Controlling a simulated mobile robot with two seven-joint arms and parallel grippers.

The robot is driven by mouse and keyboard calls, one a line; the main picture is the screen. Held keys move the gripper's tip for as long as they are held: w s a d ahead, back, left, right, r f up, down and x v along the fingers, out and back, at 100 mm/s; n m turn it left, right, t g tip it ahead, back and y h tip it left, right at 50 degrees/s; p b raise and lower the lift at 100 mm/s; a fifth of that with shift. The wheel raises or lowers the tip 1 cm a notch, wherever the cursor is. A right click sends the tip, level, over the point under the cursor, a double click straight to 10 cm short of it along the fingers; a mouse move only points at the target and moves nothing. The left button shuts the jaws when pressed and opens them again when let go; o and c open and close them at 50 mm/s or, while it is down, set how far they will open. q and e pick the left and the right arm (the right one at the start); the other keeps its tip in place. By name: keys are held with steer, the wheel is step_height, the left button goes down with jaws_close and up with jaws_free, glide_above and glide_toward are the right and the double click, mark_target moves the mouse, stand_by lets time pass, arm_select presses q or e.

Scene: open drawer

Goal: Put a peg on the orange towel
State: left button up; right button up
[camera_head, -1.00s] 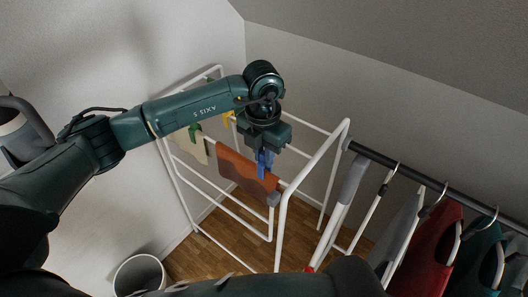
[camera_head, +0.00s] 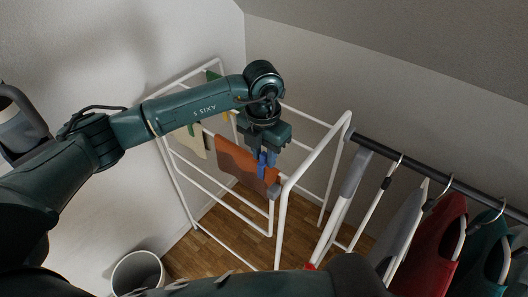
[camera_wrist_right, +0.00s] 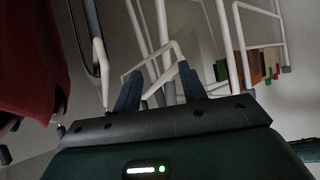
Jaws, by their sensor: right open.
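The orange towel (camera_head: 236,168) hangs over a white rail of the drying rack in the head view. My left gripper (camera_head: 267,160) points down at the towel's right end, its two blue fingers slightly apart. I cannot make out a separate peg between them. My right gripper (camera_wrist_right: 160,86) is open and empty in the right wrist view. The orange towel also shows there, small and at the right (camera_wrist_right: 255,66).
The white rack frame (camera_head: 318,157) surrounds my left gripper. A pale cloth (camera_head: 190,141) hangs left of the orange towel. A dark rail with hung clothes, including a red garment (camera_head: 432,240), stands at the right. A white bin (camera_head: 138,272) is on the floor.

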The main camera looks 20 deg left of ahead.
arm_select(q)
steer(key=shift+o, duration=1.3)
steer(key=shift+r, duration=0.1)
